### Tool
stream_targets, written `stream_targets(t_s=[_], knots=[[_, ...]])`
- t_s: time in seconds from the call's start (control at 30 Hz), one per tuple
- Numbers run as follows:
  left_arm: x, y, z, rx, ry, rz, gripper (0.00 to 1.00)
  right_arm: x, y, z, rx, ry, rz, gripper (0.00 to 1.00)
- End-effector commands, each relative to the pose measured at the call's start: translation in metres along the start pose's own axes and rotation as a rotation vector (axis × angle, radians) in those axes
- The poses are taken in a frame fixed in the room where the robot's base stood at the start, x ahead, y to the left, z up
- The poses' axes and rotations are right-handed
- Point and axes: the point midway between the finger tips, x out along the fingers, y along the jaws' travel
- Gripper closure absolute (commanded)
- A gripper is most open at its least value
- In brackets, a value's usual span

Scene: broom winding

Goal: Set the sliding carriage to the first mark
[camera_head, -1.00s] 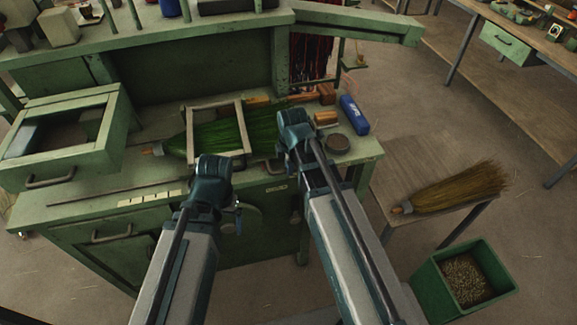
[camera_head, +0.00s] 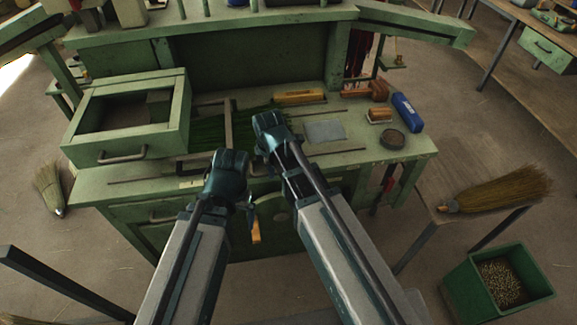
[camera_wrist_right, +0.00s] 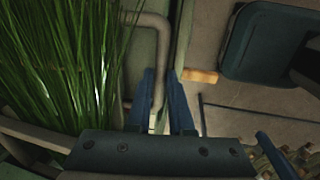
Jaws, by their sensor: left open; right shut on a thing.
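The sliding carriage, a pale wooden frame (camera_head: 229,122), stands over the green broom bristles (camera_head: 207,132) on the bench, close beside the drawer box. My arms hide its lower part. My right gripper (camera_head: 266,132) is at its right side. In the right wrist view the fingers (camera_wrist_right: 162,103) are shut around a bent grey handle (camera_wrist_right: 155,24) beside the bristles (camera_wrist_right: 50,60). A pale mark strip (camera_head: 190,184) shows at the bench's front edge, mostly covered. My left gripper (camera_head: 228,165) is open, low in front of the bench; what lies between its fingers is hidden.
The open drawer box (camera_head: 125,118) borders the carriage on the left. A crank with an orange grip (camera_head: 256,230) hangs at the bench front. A green bin (camera_head: 500,280) stands on the floor.

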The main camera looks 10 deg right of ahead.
Motion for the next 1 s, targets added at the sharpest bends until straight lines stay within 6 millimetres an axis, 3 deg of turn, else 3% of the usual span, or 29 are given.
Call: stream_targets(t_s=[0.1,0.3,0.87,0.9,1.0], knots=[[0.0,0.0,0.0,0.0,0.0,0.0,0.05,0.0,0.0,-0.024,-0.004,0.003,-0.002,1.0],[0.0,0.0,0.0,0.0,0.0,0.0,0.05,0.0,-0.001,-0.045,-0.001,0.002,-0.001,1.0],[0.0,0.0,0.0,0.0,0.0,0.0,0.05,0.0,-0.001,-0.055,0.001,-0.001,-0.001,1.0],[0.0,0.0,0.0,0.0,0.0,0.0,0.05,0.0,-0.001,-0.054,0.001,-0.001,-0.001,0.79],[0.0,0.0,0.0,0.0,0.0,0.0,0.05,0.0,-0.001,-0.054,0.001,-0.001,-0.001,0.6]])
